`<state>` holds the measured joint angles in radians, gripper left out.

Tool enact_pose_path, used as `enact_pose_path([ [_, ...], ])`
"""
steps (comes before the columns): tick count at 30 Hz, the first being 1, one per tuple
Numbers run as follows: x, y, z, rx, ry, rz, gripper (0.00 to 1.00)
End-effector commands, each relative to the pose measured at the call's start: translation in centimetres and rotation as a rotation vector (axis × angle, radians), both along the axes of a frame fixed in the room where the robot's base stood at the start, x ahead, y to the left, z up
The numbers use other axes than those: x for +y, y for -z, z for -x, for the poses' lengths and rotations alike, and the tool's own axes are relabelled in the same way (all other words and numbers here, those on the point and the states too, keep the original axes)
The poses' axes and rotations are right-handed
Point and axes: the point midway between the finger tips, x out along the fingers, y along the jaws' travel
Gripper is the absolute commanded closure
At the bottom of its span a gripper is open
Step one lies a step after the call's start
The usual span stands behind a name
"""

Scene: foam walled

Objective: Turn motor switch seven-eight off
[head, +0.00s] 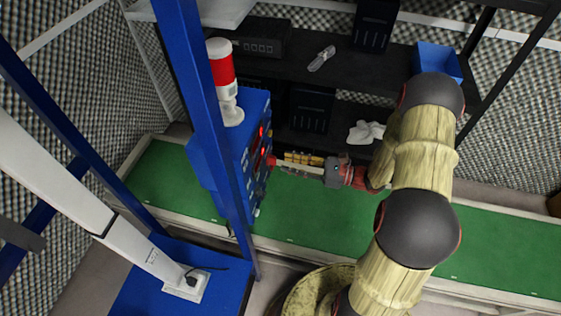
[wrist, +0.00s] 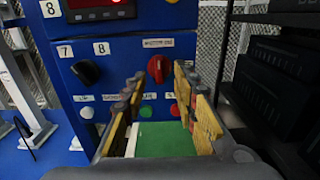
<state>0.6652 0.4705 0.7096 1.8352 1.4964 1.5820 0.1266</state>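The blue control panel (wrist: 120,55) fills the left and middle of the wrist view. Labels 7 and 8 sit above a black rotary knob (wrist: 86,71), left of my gripper; its exact setting is hard to read. A red rotary knob (wrist: 158,68) shows between my fingertips in the picture; I cannot tell whether they touch it. My gripper (wrist: 159,76) is open, with yellowish pads and nothing held. In the head view the panel (head: 208,165) is seen edge-on, and my gripper (head: 284,160) points left at its front.
A red display (wrist: 96,14) is above the labels. Green (wrist: 146,111) and red (wrist: 175,110) buttons are below the red knob. A red-and-white beacon (head: 222,75) tops the panel. Blue posts stand beside it. Black shelves (head: 290,70) are behind; a green surface (head: 320,215) lies below my arm.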

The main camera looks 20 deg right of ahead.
Motion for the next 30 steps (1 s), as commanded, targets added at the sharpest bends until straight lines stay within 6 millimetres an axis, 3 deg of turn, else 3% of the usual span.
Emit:
enact_pose_path([
  [9, 2.9, 0.1, -1.9, 0.000, -0.003, 0.002, 0.71],
  [19, 3.1, 0.0, -2.1, 0.000, 0.000, 0.002, 0.72],
  [30, 3.1, 0.0, -2.0, 0.000, -0.001, 0.002, 0.93],
])
